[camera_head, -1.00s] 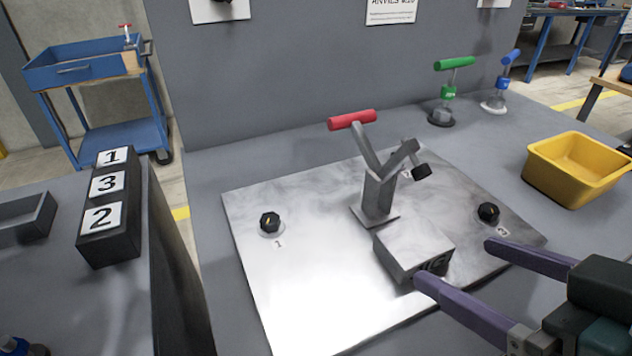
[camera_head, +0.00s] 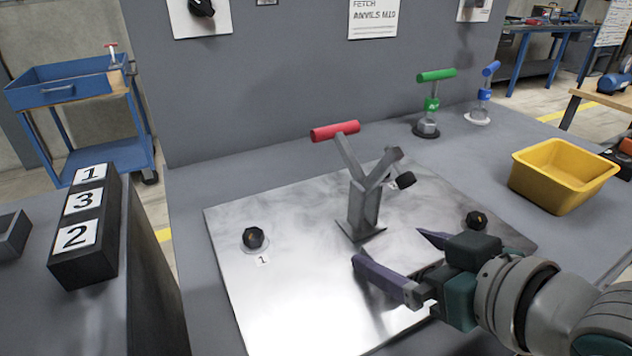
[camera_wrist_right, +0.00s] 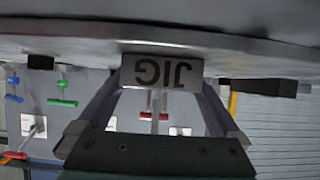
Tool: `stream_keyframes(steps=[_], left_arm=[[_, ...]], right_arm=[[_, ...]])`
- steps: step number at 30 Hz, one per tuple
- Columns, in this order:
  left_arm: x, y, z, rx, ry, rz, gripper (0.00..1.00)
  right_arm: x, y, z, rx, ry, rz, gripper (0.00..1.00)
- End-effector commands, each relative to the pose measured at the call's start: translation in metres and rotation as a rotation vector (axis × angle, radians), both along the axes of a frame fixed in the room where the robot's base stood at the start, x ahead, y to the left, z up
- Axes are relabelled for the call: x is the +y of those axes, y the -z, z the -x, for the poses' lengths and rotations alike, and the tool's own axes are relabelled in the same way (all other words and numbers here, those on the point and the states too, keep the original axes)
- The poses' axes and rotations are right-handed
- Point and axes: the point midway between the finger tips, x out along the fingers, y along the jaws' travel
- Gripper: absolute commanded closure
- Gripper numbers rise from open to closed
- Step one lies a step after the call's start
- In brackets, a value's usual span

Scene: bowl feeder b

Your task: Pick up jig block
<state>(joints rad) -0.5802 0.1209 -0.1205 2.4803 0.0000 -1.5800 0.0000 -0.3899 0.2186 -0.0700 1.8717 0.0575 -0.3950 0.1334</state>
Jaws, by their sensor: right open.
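The jig block (camera_wrist_right: 161,72) shows in the right wrist view as a grey block with an upside-down "JIG" label, just ahead of my right gripper. My right gripper (camera_head: 388,247) is open, low over the plate in front of the clamp. In the wrist view its two purple fingers reach toward the block's left and right sides; I cannot tell whether they touch it. My left gripper is not in view.
A red-handled toggle clamp (camera_head: 364,205) stands on the plate close to my right fingers. Black knobs (camera_head: 253,238) sit on the plate. A yellow bin (camera_head: 563,178) and green (camera_head: 428,115) and blue-handled (camera_head: 480,107) clamps stand beyond.

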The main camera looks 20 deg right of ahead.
Motion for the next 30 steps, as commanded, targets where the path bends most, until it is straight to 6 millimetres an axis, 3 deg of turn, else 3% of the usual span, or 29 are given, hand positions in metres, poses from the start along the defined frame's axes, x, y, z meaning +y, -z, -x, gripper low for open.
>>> stream_keyframes(steps=[2, 25, 30], left_arm=[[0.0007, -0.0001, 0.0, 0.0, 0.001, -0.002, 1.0], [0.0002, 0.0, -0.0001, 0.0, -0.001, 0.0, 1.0], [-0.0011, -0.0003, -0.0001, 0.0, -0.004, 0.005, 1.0]], right_arm=[[0.0001, -0.0001, 0.0002, 0.0, 0.0, 0.0, 0.03], [0.0001, -0.0005, 0.0003, -0.001, 0.0, 0.0, 0.9], [0.0, -0.0017, -0.0004, -0.004, 0.0, 0.0, 0.9]])
